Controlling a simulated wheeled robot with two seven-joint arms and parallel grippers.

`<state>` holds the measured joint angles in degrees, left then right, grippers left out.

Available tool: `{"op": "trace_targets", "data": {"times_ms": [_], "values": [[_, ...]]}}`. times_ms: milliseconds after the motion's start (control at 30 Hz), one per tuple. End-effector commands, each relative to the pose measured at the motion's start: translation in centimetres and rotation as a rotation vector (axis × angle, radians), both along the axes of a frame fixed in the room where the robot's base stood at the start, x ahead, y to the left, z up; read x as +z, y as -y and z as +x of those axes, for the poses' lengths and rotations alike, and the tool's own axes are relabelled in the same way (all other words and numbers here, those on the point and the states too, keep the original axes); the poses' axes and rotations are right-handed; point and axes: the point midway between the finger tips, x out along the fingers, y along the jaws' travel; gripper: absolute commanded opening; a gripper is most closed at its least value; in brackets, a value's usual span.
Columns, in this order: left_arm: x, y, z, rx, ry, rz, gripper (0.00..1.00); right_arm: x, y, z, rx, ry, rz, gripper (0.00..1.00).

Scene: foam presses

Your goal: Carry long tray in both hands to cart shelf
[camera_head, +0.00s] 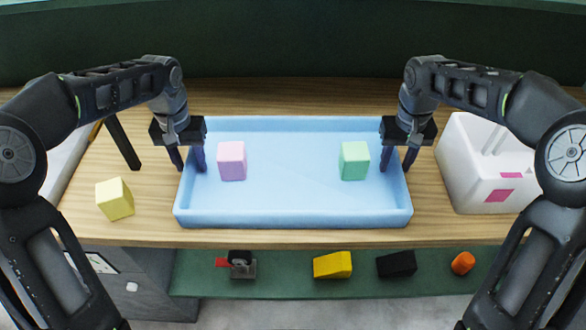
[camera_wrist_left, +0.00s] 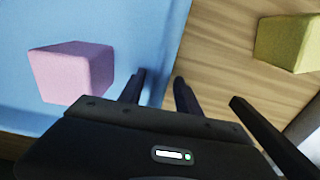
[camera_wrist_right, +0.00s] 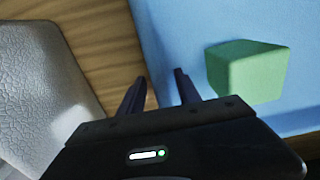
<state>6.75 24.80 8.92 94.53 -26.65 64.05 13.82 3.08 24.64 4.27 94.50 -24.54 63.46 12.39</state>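The long light-blue tray (camera_head: 290,219) lies flat on the wooden table and holds a pink block (camera_head: 231,160) at left and a green block (camera_head: 355,160) at right. My left gripper (camera_head: 187,160) points down over the tray's left wall, one finger inside and one outside. My right gripper (camera_head: 399,160) straddles the right wall the same way. In the left wrist view (camera_wrist_left: 160,90) and right wrist view (camera_wrist_right: 160,90), the fingers are apart, with a narrow gap beside the wall.
A yellow block (camera_head: 115,199) sits on the table left of the tray. A white container (camera_head: 485,165) with pink patches stands at right. A green lower shelf (camera_head: 290,285) in front holds a yellow wedge (camera_head: 333,265), a black wedge (camera_head: 397,264) and an orange piece (camera_head: 462,263).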

Motion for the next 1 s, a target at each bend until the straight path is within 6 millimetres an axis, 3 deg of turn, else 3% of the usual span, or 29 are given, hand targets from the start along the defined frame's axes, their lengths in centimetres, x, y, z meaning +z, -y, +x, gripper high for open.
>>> {"op": "trace_targets", "data": {"times_ms": [333,800,1000], "values": [[-0.38,0.01,-0.02,0.0,0.0,0.0,0.39,-0.38,0.02,0.01,0.0,0.001,0.0,0.39],[-0.34,0.01,-0.01,0.001,0.0,-0.001,0.01,-0.34,0.02,0.01,0.0,0.001,0.0,0.01],[-0.34,0.01,-0.01,0.001,0.0,-0.001,0.0,-0.33,0.01,0.01,0.0,0.001,0.0,0.0]]}}
